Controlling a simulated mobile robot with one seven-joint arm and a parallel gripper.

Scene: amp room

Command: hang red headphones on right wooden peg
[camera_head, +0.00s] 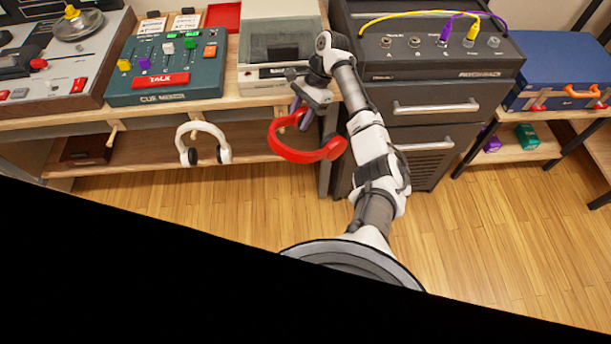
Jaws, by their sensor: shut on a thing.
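The red headphones (303,155) are in my gripper (303,118), which is shut on them in front of the table's front edge. A bare wooden peg (113,133) sticks out from the table edge at the left.
The wooden table (190,112) carries a green cue mixer (168,90) and a grey-white device (280,55). A dark cabinet (430,110) with drawers stands close to the right of my gripper. A lower shelf (140,158) runs under the table. The wooden floor in front is clear.

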